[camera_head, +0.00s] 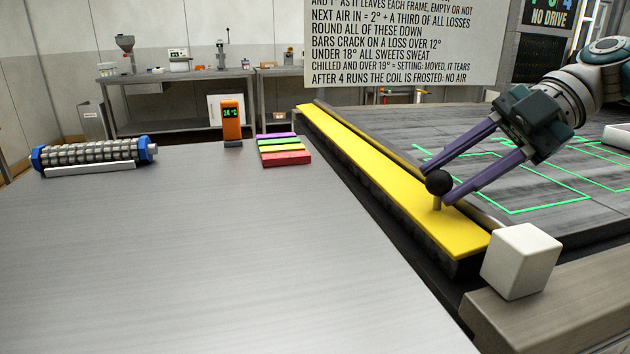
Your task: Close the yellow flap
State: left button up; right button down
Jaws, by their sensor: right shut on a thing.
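The yellow flap (385,168) is a long strip running from the back middle to the front right, along the edge between the metal table and the dark surface. It looks to lie about flat, though its exact angle is hard to tell. A black ball knob (438,182) on a short post stands near its front end. My right gripper (441,191) reaches in from the right with its two purple fingers on either side of the knob, shut on it. My left gripper is not in view.
A white cube (520,262) stands at the flap's front end. On the metal table (200,260) are a blue-ended roller (95,154), an orange temperature display (231,122) and coloured bars (284,150). The table's front is clear. Green outlines mark the dark surface (560,185) at right.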

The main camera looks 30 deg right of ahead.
jog(key=shift+f, duration=0.1)
dwell(0.3)
jog(key=c, duration=0.5)
grip_release()
jog(key=shift+s+d+r, duration=0.15)
jog(key=shift+d+r, duration=0.15)
jog(key=shift+d, duration=0.1)
jog(key=b+v, duration=0.2)
jog(key=v, duration=0.7)
